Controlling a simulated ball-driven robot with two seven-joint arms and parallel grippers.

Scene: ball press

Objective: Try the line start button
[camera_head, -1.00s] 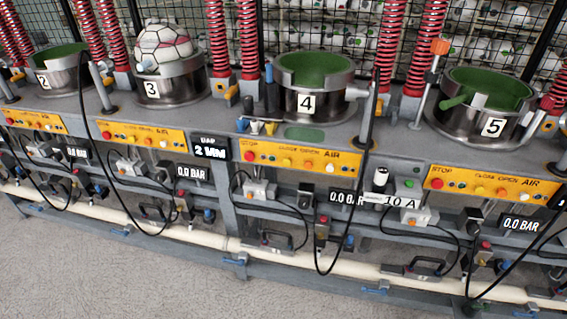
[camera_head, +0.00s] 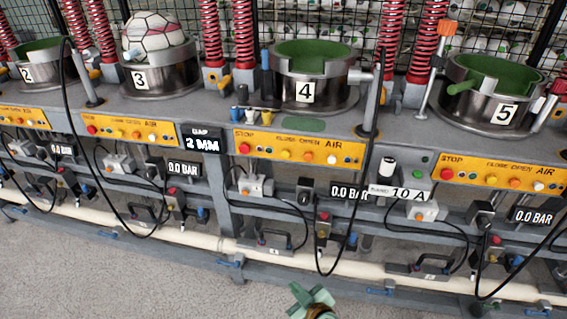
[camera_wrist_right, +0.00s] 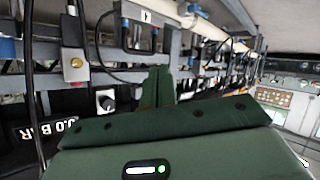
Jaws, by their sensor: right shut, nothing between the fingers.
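No button is legibly marked line start. My right gripper (camera_head: 308,293) is at the bottom edge of the head view, low in front of the bench and well apart from the green button. In the right wrist view its green fingers (camera_wrist_right: 158,85) are shut with nothing between them. My left gripper is not in view.
Yellow panels (camera_head: 298,147) with several coloured buttons line the bench front. Black hoses (camera_head: 371,145) hang before it. A ball (camera_head: 153,36) sits in cup 3; cups 4 (camera_head: 307,96) and 5 (camera_head: 504,117) hold no ball. Bare floor (camera_head: 130,280) lies in front.

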